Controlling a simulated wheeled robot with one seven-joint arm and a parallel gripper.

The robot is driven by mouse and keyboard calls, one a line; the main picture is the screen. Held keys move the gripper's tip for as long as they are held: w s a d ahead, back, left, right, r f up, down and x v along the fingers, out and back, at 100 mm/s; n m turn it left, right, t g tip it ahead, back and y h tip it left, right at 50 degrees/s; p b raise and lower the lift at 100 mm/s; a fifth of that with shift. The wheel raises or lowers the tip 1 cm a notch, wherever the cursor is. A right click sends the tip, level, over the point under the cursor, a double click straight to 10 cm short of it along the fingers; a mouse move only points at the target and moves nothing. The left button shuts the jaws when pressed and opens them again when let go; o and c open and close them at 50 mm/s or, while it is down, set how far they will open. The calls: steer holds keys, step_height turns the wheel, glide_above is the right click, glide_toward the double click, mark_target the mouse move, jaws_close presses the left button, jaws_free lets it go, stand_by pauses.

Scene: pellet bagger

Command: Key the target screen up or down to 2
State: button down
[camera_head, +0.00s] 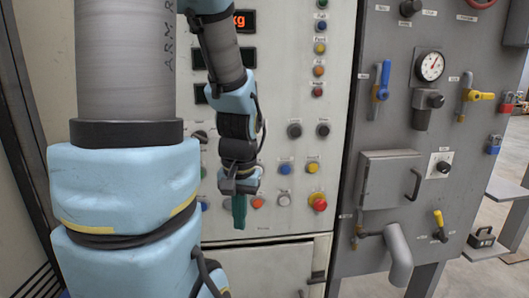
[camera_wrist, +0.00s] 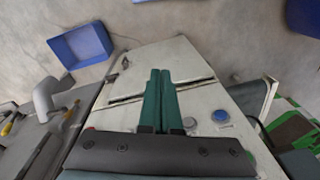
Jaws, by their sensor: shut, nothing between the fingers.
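A pale control panel (camera_head: 275,100) stands in front of me with several small screens. The top screen (camera_head: 244,20) shows red "kg"; my arm hides the rest of it. A darker screen (camera_head: 248,57) sits below it, mostly behind my arm, and part of another screen (camera_head: 200,93) shows lower down. I cannot read a number or tell which is the target screen. My gripper (camera_head: 239,222) is shut and empty, its green fingers pointing down before the lower panel, near an orange-red button (camera_head: 257,202). The shut fingers also show in the wrist view (camera_wrist: 160,75).
Buttons include blue (camera_head: 285,168), yellow (camera_head: 313,167), white (camera_head: 284,199) and a red mushroom button (camera_head: 319,202). A grey panel (camera_head: 430,130) with gauge, valves and a protruding pipe (camera_head: 398,250) stands right. A blue bin (camera_wrist: 82,45) lies on the floor.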

steer(key=shift+a+n+t+h, duration=0.3)
steer(key=shift+a+n+t, duration=0.1)
steer(key=shift+a+n, duration=0.25)
steer(key=shift+d, duration=0.1)
